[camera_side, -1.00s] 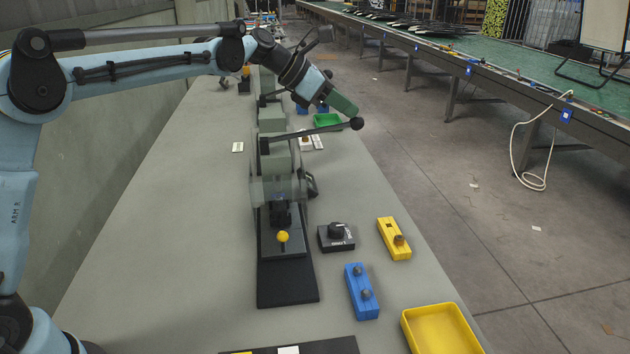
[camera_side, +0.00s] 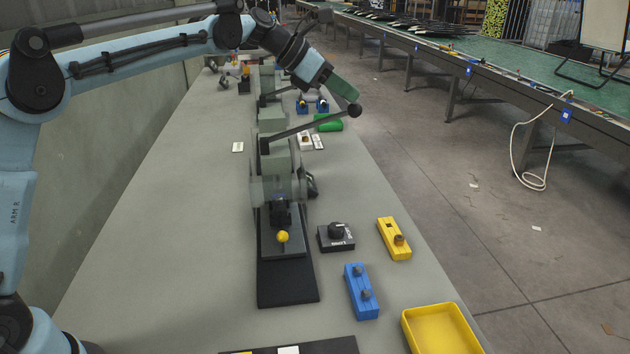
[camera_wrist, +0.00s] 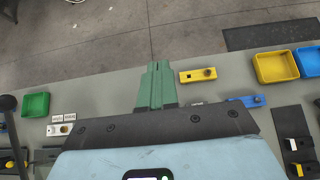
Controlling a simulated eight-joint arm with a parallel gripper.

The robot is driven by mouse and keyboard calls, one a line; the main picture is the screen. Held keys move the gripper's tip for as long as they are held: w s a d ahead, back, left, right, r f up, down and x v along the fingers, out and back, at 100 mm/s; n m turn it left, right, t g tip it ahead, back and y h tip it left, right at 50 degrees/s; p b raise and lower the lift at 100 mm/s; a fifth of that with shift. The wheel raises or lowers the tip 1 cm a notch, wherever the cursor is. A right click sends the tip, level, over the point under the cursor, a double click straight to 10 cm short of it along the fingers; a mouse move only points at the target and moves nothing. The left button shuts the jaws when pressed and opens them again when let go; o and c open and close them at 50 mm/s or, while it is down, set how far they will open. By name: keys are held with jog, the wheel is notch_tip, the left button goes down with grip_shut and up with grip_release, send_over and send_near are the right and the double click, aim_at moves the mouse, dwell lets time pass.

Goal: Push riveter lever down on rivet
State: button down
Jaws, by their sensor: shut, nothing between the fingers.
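The riveter (camera_side: 277,185) is a grey-green press on a dark base plate in the middle of the bench. Its lever (camera_side: 305,131) slants up to the right and ends in a black knob (camera_side: 355,110). My gripper (camera_side: 347,92), with green fingers, is shut and empty. Its tips are just above the knob, at or very near it; I cannot tell if they touch. A yellow ball (camera_side: 283,237) shows at the riveter's front. I cannot make out the rivet.
A black box with a knob (camera_side: 336,237), a yellow block (camera_side: 394,239), a blue block (camera_side: 361,291) and a yellow tray (camera_side: 440,330) lie right of the riveter. A green tray (camera_wrist: 36,105) and more stations stand farther back. The bench left of the riveter is mostly clear.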

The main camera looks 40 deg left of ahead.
notch_tip(320, 180, up, 6)
jog(key=shift+r, duration=0.2)
dwell(0.4)
jog(key=shift+s, duration=0.1)
jog(key=s+a+f+m+y, duration=0.3)
jog(key=s+f+m, duration=0.7)
jog(key=s+m, duration=0.3)
jog(key=s+a+f+m+y, duration=0.4)
jog(key=s+f+m, duration=0.7)
jog(key=s+m, duration=0.3)
jog(key=s, duration=0.3)
jog(key=shift+s+a+y, duration=0.15)
jog(key=shift+s+y, duration=0.1)
jog(key=shift+y, duration=0.05)
